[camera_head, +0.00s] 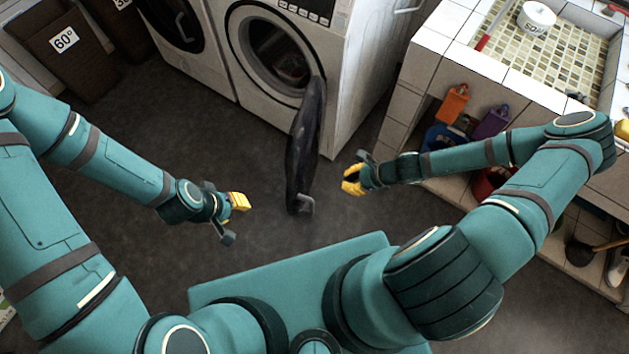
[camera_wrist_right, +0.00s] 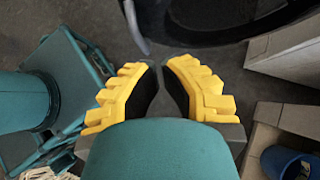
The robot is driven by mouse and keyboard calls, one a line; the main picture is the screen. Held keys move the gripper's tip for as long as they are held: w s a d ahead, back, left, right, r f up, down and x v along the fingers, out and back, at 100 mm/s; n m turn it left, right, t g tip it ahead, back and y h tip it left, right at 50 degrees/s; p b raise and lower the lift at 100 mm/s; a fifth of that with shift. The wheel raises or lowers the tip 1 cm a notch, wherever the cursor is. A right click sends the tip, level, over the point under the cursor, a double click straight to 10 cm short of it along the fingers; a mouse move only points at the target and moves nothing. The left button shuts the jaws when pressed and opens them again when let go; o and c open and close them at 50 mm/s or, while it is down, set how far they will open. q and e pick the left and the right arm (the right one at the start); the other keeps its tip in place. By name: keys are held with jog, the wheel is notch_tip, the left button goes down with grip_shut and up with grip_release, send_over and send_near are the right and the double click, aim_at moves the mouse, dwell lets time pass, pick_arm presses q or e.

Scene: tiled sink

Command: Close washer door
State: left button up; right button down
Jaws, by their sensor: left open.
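The washer (camera_head: 335,70) is white and stands at the top middle in the head view. Its round dark opening (camera_head: 285,55) faces the room. The washer door (camera_head: 306,135) is black and swung wide open, seen nearly edge-on, with a grey handle (camera_head: 306,206) at its near end. My left gripper (camera_head: 240,202) is open and empty, left of the door and apart from it. My right gripper (camera_head: 350,181) is right of the door, apart from it. In the right wrist view its yellow fingertips nearly meet, with nothing between them. The door's dark rim (camera_wrist_right: 225,28) and handle (camera_wrist_right: 137,30) show ahead.
A second washer (camera_head: 190,30) stands to the left, beside brown laundry bins (camera_head: 65,45). A tiled sink counter (camera_head: 440,50) with shelves below fills the right side, close to my right arm. Dark floor (camera_head: 200,120) is clear around the open door.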

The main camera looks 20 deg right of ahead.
aim_at(305, 185)
jog(key=x, duration=0.4)
jog(key=b+x, duration=0.1)
jog(key=x, duration=0.2)
jog(key=a+r+b+x, duration=0.1)
jog(key=x, duration=0.3)
jog(key=shift+w+a+f, duration=0.15)
jog(key=shift+w+a, duration=0.15)
jog(key=shift+w, duration=0.05)
jog(key=shift+w+a, duration=0.35)
jog(key=shift+a, duration=0.2)
jog(key=shift+a, duration=0.1)
